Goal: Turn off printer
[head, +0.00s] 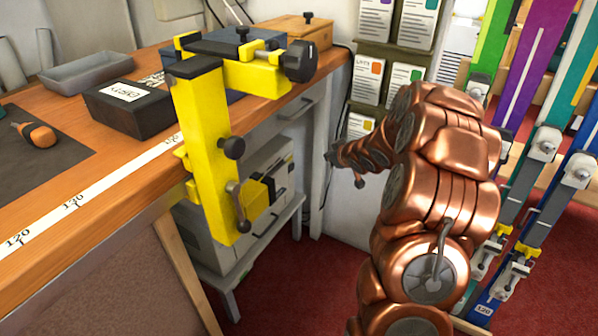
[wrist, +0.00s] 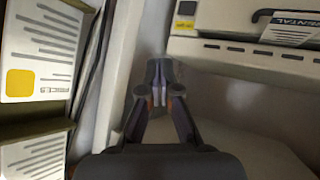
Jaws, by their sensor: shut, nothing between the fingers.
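The printer (head: 268,165) is a pale grey box on a low shelf under the bench, partly hidden behind the yellow clamp in the head view. No power switch is clearly made out. My gripper (wrist: 158,98) is shut and empty, its fingertips together just left of the printer's edge. In the head view my gripper (head: 333,158) is small and dark, right of the printer; whether it touches anything cannot be told.
A yellow clamp (head: 207,150) hangs over the bench edge in front of the printer. A pale wall or panel stands beside my gripper, with card racks (head: 366,80) behind. Skis (head: 535,190) stand at right. Red carpet (head: 300,285) is open below.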

